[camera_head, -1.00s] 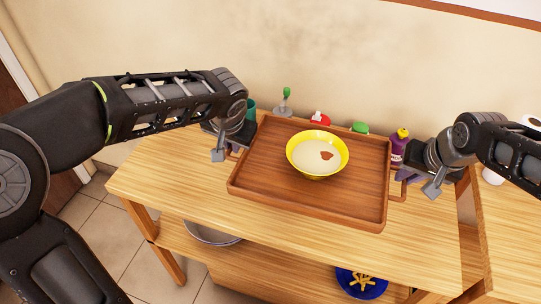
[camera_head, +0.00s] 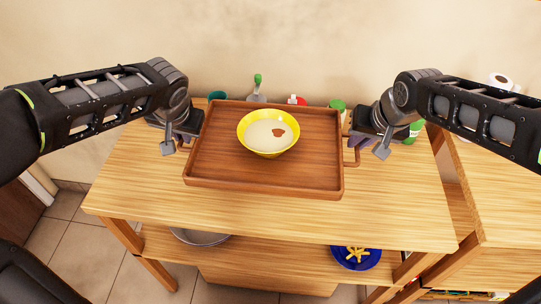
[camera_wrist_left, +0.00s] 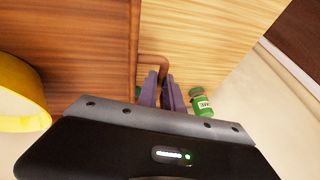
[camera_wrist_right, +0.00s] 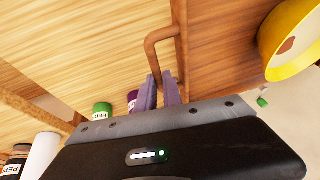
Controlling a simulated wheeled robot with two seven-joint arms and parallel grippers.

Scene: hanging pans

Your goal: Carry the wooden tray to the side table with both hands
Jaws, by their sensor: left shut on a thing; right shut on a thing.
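The brown wooden tray (camera_head: 225,178) is in front of me in the head view, above the light wooden table (camera_head: 130,190); it looks roughly level. A yellow bowl (camera_head: 268,150) with pale contents and a brown piece stands in it. My left gripper (camera_head: 184,145) is shut on the tray's left handle, which shows between purple fingers in the left wrist view (camera_wrist_left: 160,70). My right gripper (camera_head: 358,143) is shut on the right handle (camera_wrist_right: 158,45). Whether the tray's underside clears the tabletop is hard to tell.
Several bottles and a green-handled item (camera_head: 257,88) stand along the wall, partly hidden behind the tray. Another wooden table (camera_head: 505,190) with a paper roll (camera_head: 500,80) adjoins at the right. A blue plate (camera_head: 356,257) and a metal bowl (camera_head: 200,238) are on the lower shelf.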

